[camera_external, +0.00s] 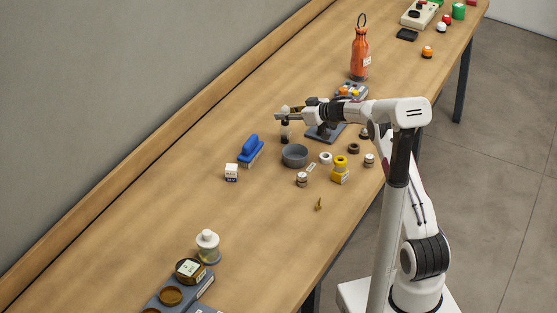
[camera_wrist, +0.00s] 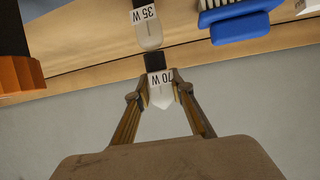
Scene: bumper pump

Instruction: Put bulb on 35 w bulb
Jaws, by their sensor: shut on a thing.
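In the wrist view, my gripper (camera_wrist: 159,92) is shut on a white bulb (camera_wrist: 161,95) labelled 70 W, with a black base (camera_wrist: 154,62). A second white bulb (camera_wrist: 148,28), labelled 35 W, appears just above that black base in the picture. The two look end to end; I cannot tell if they touch. Both labels read upside down. In the external view, my gripper (camera_external: 280,116) is over the table, with a small dark and white upright piece (camera_external: 285,133) just below it. The bulbs are too small there to read.
A blue brush (camera_external: 250,149) and a white block (camera_external: 232,172) lie left of a grey bowl (camera_external: 294,155). Several small parts and a yellow block (camera_external: 340,172) are to the right. An orange bottle (camera_external: 360,56) stands behind. The table's front middle is mostly clear.

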